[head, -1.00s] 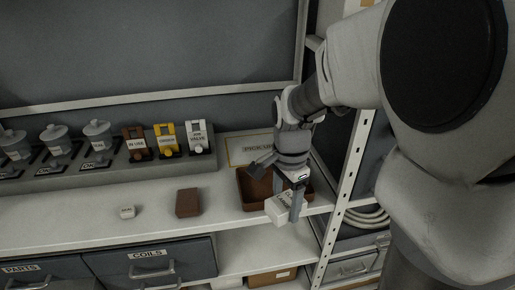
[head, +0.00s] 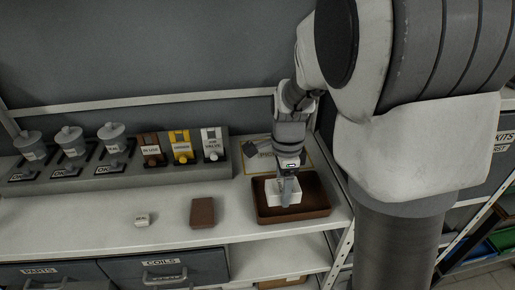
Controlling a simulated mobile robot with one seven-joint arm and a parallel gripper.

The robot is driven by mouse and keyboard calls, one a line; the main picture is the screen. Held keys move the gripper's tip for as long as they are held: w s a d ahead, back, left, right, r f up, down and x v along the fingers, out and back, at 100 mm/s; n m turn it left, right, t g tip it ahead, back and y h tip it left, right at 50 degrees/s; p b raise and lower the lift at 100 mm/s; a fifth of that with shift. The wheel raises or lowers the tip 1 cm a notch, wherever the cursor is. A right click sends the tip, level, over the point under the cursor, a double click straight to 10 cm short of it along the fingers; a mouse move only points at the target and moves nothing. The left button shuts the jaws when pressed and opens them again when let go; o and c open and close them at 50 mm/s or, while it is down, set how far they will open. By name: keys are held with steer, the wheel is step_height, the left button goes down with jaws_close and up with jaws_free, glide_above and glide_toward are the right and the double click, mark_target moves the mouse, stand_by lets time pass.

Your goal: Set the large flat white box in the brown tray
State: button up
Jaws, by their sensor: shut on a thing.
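The white box (head: 276,194) is in my gripper (head: 287,188). It shows over the left part of the brown tray (head: 318,210), within the outline of its rim. I cannot tell whether its underside touches the tray floor. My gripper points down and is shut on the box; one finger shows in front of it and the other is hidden. The brown tray lies on the white shelf at the right end, and its right part is empty.
A brown block (head: 202,212) and a small white labelled block (head: 142,220) lie on the shelf (head: 100,236) left of the tray. A grey rack (head: 120,172) with labelled canisters and tags runs behind. A metal upright (head: 344,243) stands at the shelf's right end.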

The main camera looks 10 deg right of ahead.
mark_target(272, 183)
steer(key=w+f, duration=0.1)
steer(key=w+a+f, duration=0.1)
steer(key=w, duration=0.1)
steer(key=w+f, duration=0.1)
steer(key=shift+w+a, duration=0.3)
steer(key=shift+a, duration=0.1)
steer(key=shift+f, duration=1.95)
steer(key=shift+f, duration=0.15)
steer(key=o, duration=1.4)
